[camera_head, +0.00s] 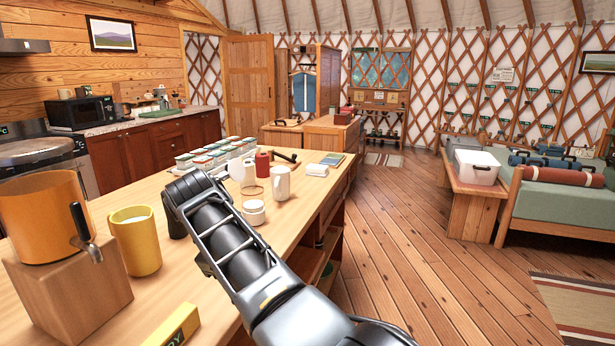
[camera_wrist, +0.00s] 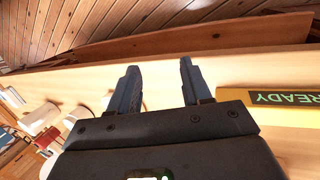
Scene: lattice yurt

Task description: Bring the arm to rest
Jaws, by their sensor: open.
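My gripper (camera_wrist: 158,82) shows in the wrist view with its two dark fingers apart and nothing between them. Behind the fingers lie the pale wooden counter and its edge. In the head view my arm reaches up from the bottom over the counter (camera_head: 175,290) and bends at its far end. The gripper itself is not clearly seen there, as my arm covers that area. A yellow sign (camera_head: 172,328) lies at the near edge in the head view. In the wrist view this sign (camera_wrist: 235,98) reads READY, right of the fingers.
A yellow cup (camera_head: 136,243) and an orange vessel (camera_head: 45,218) on a wooden block (camera_head: 72,300) stand left of my arm. A white mug (camera_head: 281,184), a lidded jar (camera_head: 254,212) and a red canister (camera_head: 262,163) stand beyond it. Open floor (camera_head: 440,280) lies right.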

